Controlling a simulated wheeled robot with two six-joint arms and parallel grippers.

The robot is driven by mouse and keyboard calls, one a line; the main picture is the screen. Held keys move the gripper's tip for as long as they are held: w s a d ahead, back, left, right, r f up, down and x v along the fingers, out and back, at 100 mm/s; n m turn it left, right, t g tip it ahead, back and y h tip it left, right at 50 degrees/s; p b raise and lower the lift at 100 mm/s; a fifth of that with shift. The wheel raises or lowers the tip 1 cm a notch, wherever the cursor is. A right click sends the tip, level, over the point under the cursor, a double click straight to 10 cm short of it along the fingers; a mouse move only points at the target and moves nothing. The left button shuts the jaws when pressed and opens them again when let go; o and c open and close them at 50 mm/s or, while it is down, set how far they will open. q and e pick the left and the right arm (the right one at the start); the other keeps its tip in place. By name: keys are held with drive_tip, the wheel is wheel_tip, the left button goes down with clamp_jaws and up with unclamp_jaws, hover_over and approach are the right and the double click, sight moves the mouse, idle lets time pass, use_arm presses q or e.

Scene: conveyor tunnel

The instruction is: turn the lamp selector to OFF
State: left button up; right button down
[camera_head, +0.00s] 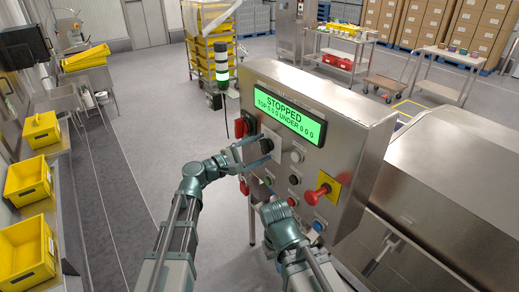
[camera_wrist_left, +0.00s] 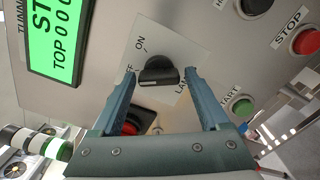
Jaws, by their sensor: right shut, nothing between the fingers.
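The lamp selector (camera_wrist_left: 158,72) is a black knob on a pale plate on the steel control panel. In the left wrist view ON shows above it, and partly hidden OFF and LAMP lettering beside it. I cannot tell surely which mark it points to. It also shows in the head view (camera_head: 266,146). My left gripper (camera_wrist_left: 160,82) is open, with one finger on each side of the knob and gaps between. In the head view my left gripper (camera_head: 256,150) is at the panel. My right gripper (camera_head: 268,208) is shut and empty, low by the panel.
The green display (camera_head: 285,117) reads STOPPED. A red emergency button (camera_head: 320,192) on yellow sticks out at the lower right. A red switch (camera_head: 243,125) is left of the selector. Several small buttons lie below. The signal tower (camera_head: 221,65) stands behind.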

use_arm(q)
drive_tip(key=shift+o, duration=0.7)
drive_tip(key=v, duration=1.3)
drive_tip(key=shift+s+a, duration=0.25)
drive_tip(key=shift+a, duration=0.1)
